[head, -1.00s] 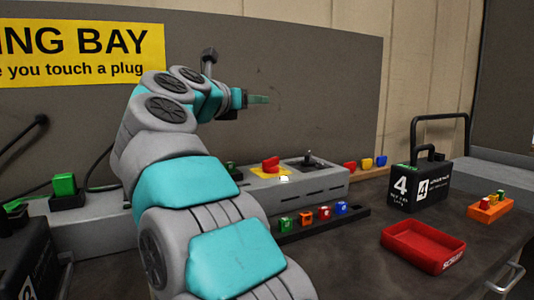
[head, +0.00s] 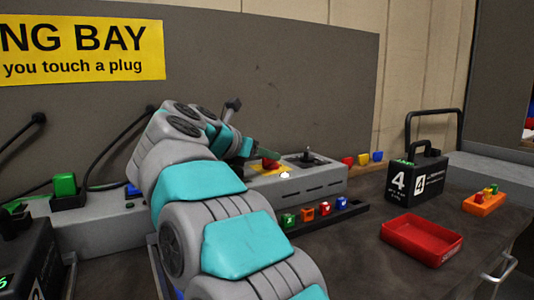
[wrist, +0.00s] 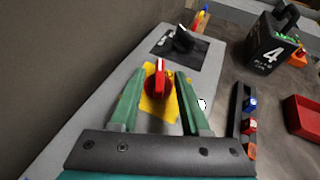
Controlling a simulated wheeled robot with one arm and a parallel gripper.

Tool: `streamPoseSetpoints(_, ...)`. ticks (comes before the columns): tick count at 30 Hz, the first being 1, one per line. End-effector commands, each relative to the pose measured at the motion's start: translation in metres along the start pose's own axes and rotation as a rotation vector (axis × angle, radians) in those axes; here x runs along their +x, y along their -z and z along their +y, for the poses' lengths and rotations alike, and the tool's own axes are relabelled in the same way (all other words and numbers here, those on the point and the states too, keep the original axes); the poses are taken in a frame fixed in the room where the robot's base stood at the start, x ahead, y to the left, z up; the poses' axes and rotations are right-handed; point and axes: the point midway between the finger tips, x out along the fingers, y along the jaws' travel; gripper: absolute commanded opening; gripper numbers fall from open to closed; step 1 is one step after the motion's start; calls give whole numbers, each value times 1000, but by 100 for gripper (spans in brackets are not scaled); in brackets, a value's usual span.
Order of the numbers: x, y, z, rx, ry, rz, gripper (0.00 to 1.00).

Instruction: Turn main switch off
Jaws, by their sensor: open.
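The main switch is a red rotary knob (wrist: 158,80) on a yellow plate (wrist: 152,106), set on top of the grey console (head: 320,184). In the head view the red knob (head: 270,164) shows just beyond my gripper's end. My gripper (wrist: 155,88) is open in the wrist view, its two green fingers on either side of the knob. I cannot tell whether the fingers touch it. In the head view my gripper (head: 262,157) is low over the yellow plate and partly covers it. The knob's grip bar points roughly away from me in the wrist view.
A black panel with a lever (wrist: 183,40) sits beyond the knob. A black rail with coloured plugs (head: 325,212) lies in front of the console. A red tray (head: 422,240) and a black battery box (head: 416,182) stand right. A grey wall panel (head: 300,70) rises behind.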

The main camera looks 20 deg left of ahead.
Motion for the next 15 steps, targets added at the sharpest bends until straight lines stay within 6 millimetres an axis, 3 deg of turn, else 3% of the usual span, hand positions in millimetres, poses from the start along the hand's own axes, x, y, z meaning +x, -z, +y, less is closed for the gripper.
streamPoseSetpoints(3,10,-1,0,-1,0,0,46)
streamPoseSetpoints(11,12,0,1,0,-2,-2,46)
streamPoseSetpoints(15,12,0,1,-1,-2,-2,30)
